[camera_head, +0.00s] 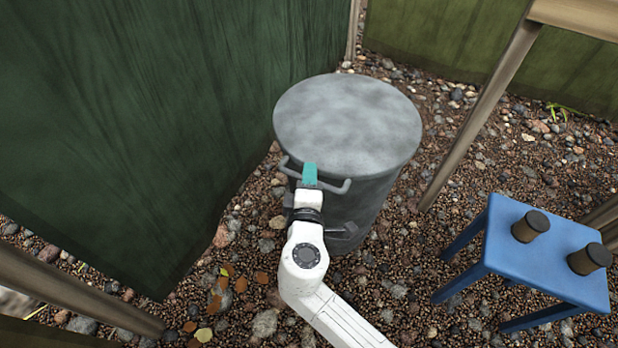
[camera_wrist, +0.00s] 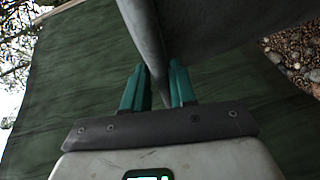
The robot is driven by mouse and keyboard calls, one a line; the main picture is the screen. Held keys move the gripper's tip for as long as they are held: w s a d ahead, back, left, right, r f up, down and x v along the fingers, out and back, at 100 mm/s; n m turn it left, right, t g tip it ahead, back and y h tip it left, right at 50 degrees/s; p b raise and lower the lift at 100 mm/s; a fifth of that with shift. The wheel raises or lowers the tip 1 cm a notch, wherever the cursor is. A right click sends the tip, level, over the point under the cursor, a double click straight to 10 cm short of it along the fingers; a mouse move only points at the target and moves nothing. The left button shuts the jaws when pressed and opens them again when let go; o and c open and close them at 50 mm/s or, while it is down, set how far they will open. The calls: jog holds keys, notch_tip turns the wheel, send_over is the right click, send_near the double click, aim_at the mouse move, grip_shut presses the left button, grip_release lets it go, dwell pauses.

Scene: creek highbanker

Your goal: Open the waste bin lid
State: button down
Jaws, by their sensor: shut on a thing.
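The waste bin (camera_head: 375,205) is a grey metal drum standing upright on the gravel in the head view. Its round, mottled grey lid (camera_head: 350,120) lies flat on top and looks closed. A grey bar handle (camera_head: 335,187) sticks out at the lid's near edge.
A dark green wall panel (camera_head: 150,120) stands close on the left of the bin. A blue stool (camera_head: 545,255) with two dark cylinders stands at the right. A wooden leg (camera_head: 485,110) slants down right of the bin. Gravel covers the ground.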

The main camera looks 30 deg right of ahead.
jog(key=shift+s+f, duration=0.1)
jog(key=shift+f, duration=0.25)
